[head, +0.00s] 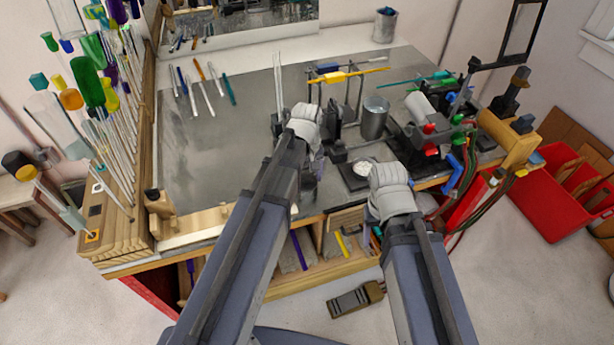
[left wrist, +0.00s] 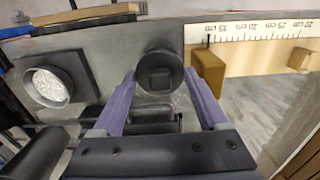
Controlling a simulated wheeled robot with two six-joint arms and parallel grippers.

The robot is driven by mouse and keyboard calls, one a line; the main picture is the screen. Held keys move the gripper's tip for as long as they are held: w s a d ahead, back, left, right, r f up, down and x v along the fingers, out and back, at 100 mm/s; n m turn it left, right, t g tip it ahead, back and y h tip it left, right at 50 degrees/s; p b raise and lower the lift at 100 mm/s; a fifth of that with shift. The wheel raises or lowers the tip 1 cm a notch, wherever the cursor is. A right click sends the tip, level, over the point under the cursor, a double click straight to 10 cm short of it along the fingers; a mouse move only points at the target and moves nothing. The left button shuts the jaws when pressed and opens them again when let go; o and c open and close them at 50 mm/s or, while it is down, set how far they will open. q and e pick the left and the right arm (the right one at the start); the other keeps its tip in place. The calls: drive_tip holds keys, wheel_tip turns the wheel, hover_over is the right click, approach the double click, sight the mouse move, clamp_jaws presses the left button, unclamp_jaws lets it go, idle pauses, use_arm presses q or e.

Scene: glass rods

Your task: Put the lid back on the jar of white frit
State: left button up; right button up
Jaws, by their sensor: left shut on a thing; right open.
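The jar of white frit (head: 365,168) stands open on the bench near its front edge, and its white contents also show in the left wrist view (left wrist: 47,87). The lid (left wrist: 160,72) is a dark round disc with a square knob. My left gripper (left wrist: 160,86) is shut on the lid, with a purple finger on each side. The lid is apart from the jar, to its right in the left wrist view. In the head view my left gripper (head: 314,165) is left of the jar, the lid mostly hidden. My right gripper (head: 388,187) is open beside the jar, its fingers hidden.
A metal cup (head: 374,118) and a rod stand (head: 345,90) are behind the jar. A torch rig with hoses (head: 440,130) is to the right. A wooden ruler (left wrist: 245,42) runs along the bench front.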

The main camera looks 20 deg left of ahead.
idle(0.8)
use_arm(q)
drive_tip(key=o, duration=1.2)
drive_tip(key=shift+r+p, duration=3.5)
drive_tip(key=shift+p, duration=0.05)
clamp_jaws()
drive_tip(key=shift+f+b, duration=0.35)
